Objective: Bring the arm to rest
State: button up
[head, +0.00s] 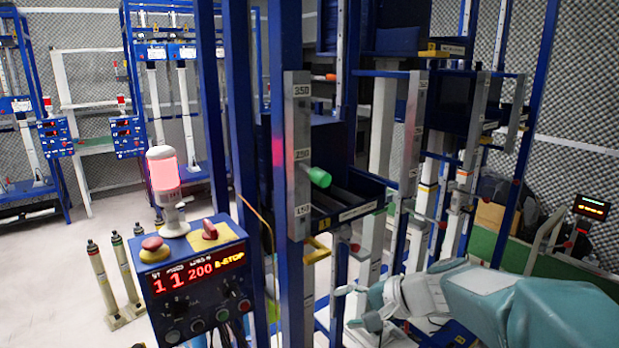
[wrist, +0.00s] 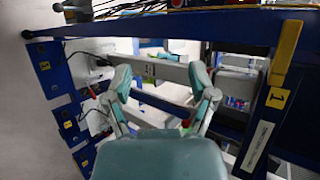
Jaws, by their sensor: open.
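My arm reaches in from the lower right of the head view, in teal and white covers. My gripper (head: 352,307) is at its left end, low in front of the blue rack frame. In the wrist view my gripper (wrist: 161,82) has its two teal fingers spread apart with nothing between them. Behind the fingers are a grey beam and blue frame bars. I cannot tell how far the fingertips are from the rack.
A blue rack (head: 339,150) with grey scale posts stands close ahead. A control box (head: 197,280) with a red lamp (head: 163,177) is at the left. A yellow tag (wrist: 277,98) marks a blue post. Open floor (head: 60,260) lies far left.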

jog(key=s+d+n+h, duration=0.4)
jog(key=s+h, duration=0.1)
jog(key=s, duration=0.5)
jog(key=s+d+n+h, duration=0.4)
jog(key=s+h, duration=0.1)
jog(key=s, duration=0.6)
jog(key=shift+t, duration=0.3)
